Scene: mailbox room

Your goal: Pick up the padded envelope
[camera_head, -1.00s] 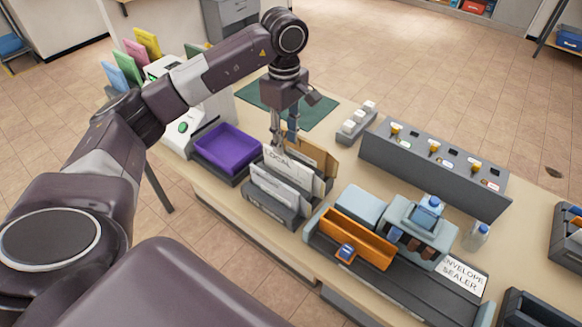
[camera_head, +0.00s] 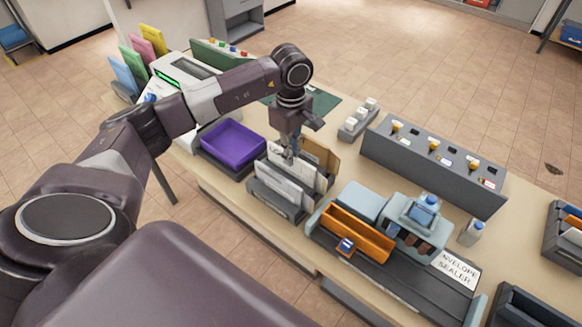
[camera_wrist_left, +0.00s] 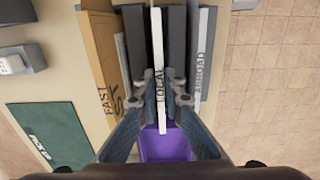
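A dark file sorter (camera_head: 270,204) stands on the counter with several upright pieces in its slots. A tan, brown piece (camera_head: 321,153) stands in the rear slot; whether it is the padded envelope or a card divider I cannot tell. It also shows in the left wrist view (camera_wrist_left: 97,50), marked "FAST". White pieces (camera_head: 284,182) stand in the slots before it. My left gripper (camera_head: 288,154) points down over the sorter. In the left wrist view its fingers (camera_wrist_left: 160,103) are apart, on either side of a white upright piece (camera_wrist_left: 158,60) near "LOCAL". Contact is unclear. My right gripper is out of view.
A purple tray (camera_head: 232,144) is left of the sorter. An orange bin (camera_head: 357,236) and an envelope sealer (camera_head: 415,225) stand to the right. A long grey stamp rack (camera_head: 433,165) is behind them. A green mat (camera_head: 322,101) lies at the back.

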